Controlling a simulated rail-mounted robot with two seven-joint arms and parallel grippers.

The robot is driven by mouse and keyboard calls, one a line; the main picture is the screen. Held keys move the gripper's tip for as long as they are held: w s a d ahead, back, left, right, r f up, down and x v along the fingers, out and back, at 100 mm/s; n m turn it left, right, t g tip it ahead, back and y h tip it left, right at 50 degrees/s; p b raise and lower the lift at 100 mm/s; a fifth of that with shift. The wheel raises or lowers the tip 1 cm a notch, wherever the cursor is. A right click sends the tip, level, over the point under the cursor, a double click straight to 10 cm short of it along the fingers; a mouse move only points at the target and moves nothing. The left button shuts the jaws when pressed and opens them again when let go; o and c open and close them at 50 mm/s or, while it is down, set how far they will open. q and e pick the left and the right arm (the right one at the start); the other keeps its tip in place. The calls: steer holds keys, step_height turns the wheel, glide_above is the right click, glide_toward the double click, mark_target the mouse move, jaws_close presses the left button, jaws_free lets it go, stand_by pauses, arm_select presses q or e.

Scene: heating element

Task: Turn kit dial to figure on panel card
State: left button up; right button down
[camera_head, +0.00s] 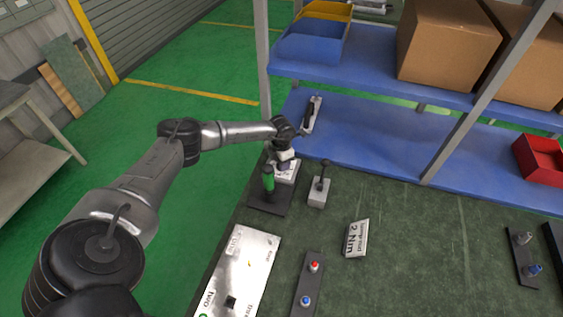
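A small tilted white card (357,239) stands on the dark bench; its large line reads "2 Nm" and its smaller line is too small to read surely. A dark base (269,203) carries an upright green-handled tool (268,178) and, behind it, a white block (288,173) with small markings. I cannot make out a dial or its setting there. My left gripper (286,157) is at this white block, just behind the green handle; its fingers are too small and covered to tell open from shut, or whether it touches. My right gripper is not in view.
A silver plate (254,262) with words including "Two" lies in front. Strips with red and blue buttons (312,284) and with knobs (522,257) lie nearby. A grey block with a black lever (318,192) stands right of the gripper. A blue shelf (370,150) bounds the back.

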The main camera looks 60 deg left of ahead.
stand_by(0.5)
arm_select(q)
steer(key=o, duration=0.9)
steer(key=shift+r, duration=0.1)
step_height(320, 180, up, 14)
steer(key=shift+f+p, duration=0.15)
steer(key=shift+p, duration=0.15)
stand_by(0.3)
